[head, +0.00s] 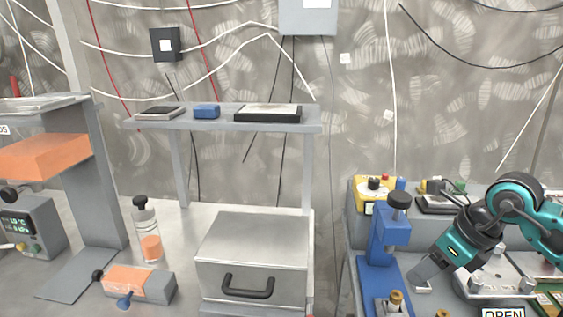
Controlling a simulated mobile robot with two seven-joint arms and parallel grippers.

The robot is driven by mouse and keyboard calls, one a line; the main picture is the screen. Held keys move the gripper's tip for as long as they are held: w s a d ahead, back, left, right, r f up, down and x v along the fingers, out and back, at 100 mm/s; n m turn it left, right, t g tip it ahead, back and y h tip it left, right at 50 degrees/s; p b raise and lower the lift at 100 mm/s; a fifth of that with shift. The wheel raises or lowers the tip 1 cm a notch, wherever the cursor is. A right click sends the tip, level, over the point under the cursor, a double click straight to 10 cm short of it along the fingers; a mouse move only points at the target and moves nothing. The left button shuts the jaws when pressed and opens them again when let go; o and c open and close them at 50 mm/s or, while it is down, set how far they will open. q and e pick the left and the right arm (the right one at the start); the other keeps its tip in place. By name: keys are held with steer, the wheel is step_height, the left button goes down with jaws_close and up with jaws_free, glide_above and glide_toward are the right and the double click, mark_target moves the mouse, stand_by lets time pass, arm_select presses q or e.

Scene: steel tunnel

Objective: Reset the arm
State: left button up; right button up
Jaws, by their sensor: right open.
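My right arm reaches in from the right side of the head view, with teal and dark links bent at the elbow. My right gripper (422,284) points down and to the left, beside the blue stand on the right-hand bench. It is open, and I see nothing held in it. My left arm and left gripper are out of view.
The blue stand (388,240) with a dark knob is close left of my right gripper. Behind are a yellow control box (361,190) and bench equipment. A grey drawer box (253,250), a shelf (225,120) and a bottle (148,235) stand further left.

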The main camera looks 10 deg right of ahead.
steer(key=s+a+r+m+t+y, duration=0.1)
steer(key=a+r+m+t+y, duration=0.2)
steer(key=a+r+y, duration=0.35)
steer(key=a+r+m+t+y, duration=0.25)
steer(key=a+y, duration=0.45)
steer(key=a, duration=0.5)
steer(key=w+d+r+m+t+h, duration=0.1)
steer(key=d+m+t+h, duration=0.15)
steer(key=m+t, duration=0.35)
steer(key=d+r+m+t+h, duration=0.2)
steer(key=m+t+h, duration=0.15)
steer(key=m, duration=0.35)
steer(key=s+d+f+m+g+h, duration=0.25)
steer(key=d+f+m+h, duration=0.55)
steer(key=f+m+h, duration=0.7)
steer(key=s+a+f+m+g+y, duration=0.25)
steer(key=s+f+g, duration=0.35)
steer(key=s, duration=0.3)
steer(key=s+a+f+m+g+y, duration=0.2)
steer(key=s+f+m+g, duration=0.2)
steer(key=s+f+g, duration=0.4)
steer(key=w+a+f+t+y, duration=0.2)
steer(key=w+a+f+t, duration=0.1)
steer(key=w+f+t, duration=0.3)
step_height(320, 180, down, 2)
steer(key=shift+t, duration=1.15)
